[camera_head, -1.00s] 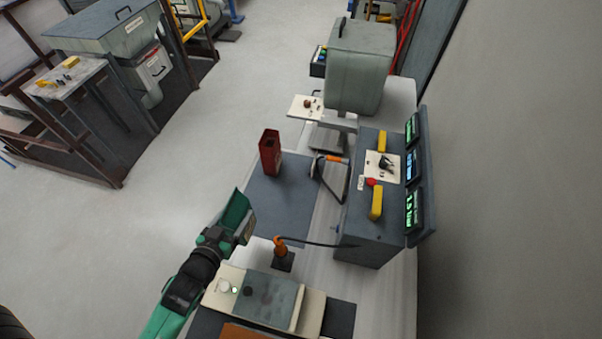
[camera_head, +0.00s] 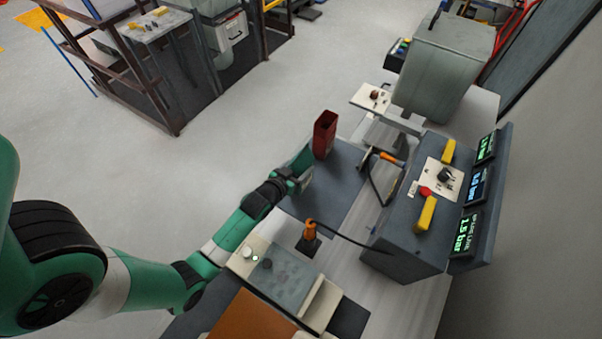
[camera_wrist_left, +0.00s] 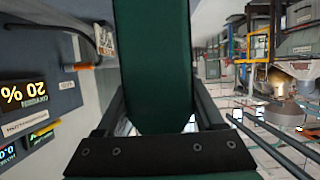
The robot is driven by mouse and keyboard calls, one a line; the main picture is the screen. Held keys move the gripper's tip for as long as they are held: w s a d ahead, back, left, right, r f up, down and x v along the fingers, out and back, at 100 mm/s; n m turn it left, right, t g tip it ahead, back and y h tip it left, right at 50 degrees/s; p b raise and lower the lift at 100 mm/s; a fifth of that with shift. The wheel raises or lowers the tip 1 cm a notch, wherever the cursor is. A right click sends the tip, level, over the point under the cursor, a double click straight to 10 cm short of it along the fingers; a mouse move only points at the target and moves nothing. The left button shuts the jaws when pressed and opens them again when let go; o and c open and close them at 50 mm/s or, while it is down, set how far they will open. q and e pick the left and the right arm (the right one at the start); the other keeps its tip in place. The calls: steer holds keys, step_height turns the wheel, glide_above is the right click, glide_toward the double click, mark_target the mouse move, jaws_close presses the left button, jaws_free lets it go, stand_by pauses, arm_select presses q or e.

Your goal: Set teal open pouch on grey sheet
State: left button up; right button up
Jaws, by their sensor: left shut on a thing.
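The teal open pouch (camera_head: 303,159) is held in my left gripper (camera_head: 296,178), at the left edge of the grey sheet. In the left wrist view the teal pouch (camera_wrist_left: 152,60) fills the middle, between the gripper's fingers (camera_wrist_left: 152,110). The grey sheet (camera_head: 335,192) lies flat on the bench. Whether the pouch touches the sheet or hangs over it, I cannot tell. My gripper hides part of the pouch. My right gripper is not in view.
A dark red open container (camera_head: 324,137) stands at the sheet's far end, close to the pouch. An orange-handled tool (camera_head: 309,230) stands near the sheet's near edge. A grey control box (camera_head: 415,210) is to the right. The sheet's middle is clear.

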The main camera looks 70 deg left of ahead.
arm_select(q)
steer(key=f, duration=0.1)
steer(key=f+b, duration=0.1)
steer(key=f, duration=0.1)
steer(key=shift+w+a, duration=0.2)
steer(key=shift+w, duration=0.05)
steer(key=shift+f, duration=0.3)
steer(key=shift+f+b, duration=0.15)
steer(key=shift+b, duration=0.25)
steer(key=o, duration=1)
steer(key=shift+r, duration=0.2)
steer(key=p+v, duration=0.2)
steer(key=v, duration=1)
steer(key=shift+p, duration=0.4)
